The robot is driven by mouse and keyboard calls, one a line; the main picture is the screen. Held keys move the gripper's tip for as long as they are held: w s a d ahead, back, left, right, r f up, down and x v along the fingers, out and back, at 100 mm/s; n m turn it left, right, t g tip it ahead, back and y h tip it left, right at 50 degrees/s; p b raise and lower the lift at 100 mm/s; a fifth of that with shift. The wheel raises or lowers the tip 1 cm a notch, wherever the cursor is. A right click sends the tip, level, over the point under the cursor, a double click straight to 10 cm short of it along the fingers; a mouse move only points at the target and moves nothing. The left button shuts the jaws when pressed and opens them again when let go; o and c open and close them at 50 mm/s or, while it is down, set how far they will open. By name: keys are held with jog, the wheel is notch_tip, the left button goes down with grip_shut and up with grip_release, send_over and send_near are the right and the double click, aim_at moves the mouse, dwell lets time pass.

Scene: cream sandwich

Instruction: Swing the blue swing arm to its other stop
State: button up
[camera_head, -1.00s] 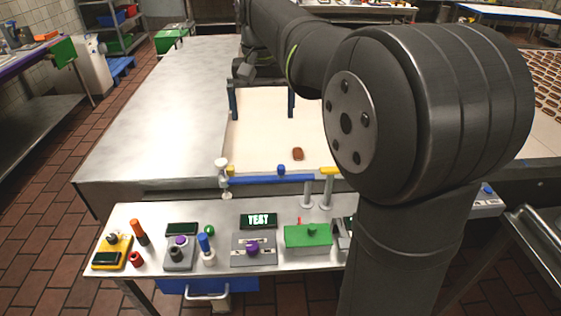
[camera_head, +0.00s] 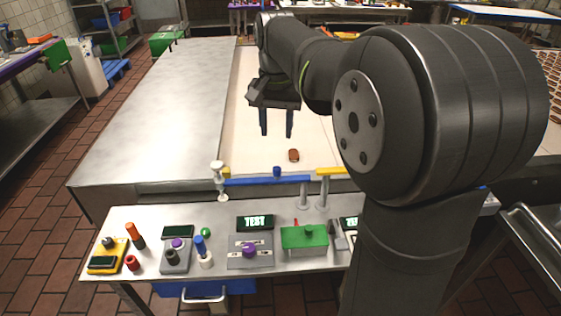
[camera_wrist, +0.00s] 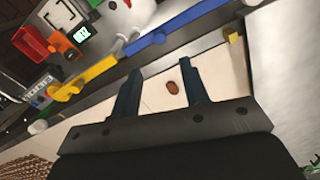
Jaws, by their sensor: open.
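The blue swing arm (camera_head: 250,182) lies level across the near edge of the belt in the head view, with a blue knob (camera_head: 277,171) on top. Its right end meets a grey post (camera_head: 303,191). Its left end is by a white post (camera_head: 218,180) and a small yellow block (camera_head: 226,171). In the wrist view the blue arm (camera_wrist: 190,18) runs beyond my fingertips. My gripper (camera_head: 277,133) is open and empty, fingers down over the belt, behind the blue arm and apart from it. Both fingers also show in the wrist view (camera_wrist: 160,68).
A brown biscuit (camera_head: 294,155) lies on the pale belt (camera_head: 245,140) near my fingers. A yellow arm (camera_head: 329,171) on another post stands to the right, partly hidden by my arm. The near bench holds a purple knob (camera_head: 249,249) and a green box (camera_head: 303,237). The left steel top (camera_head: 150,110) is clear.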

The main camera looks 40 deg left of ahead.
aim_at(277, 168)
notch_tip(277, 168, down, 12)
jog(key=shift+r, duration=0.25)
grip_shut()
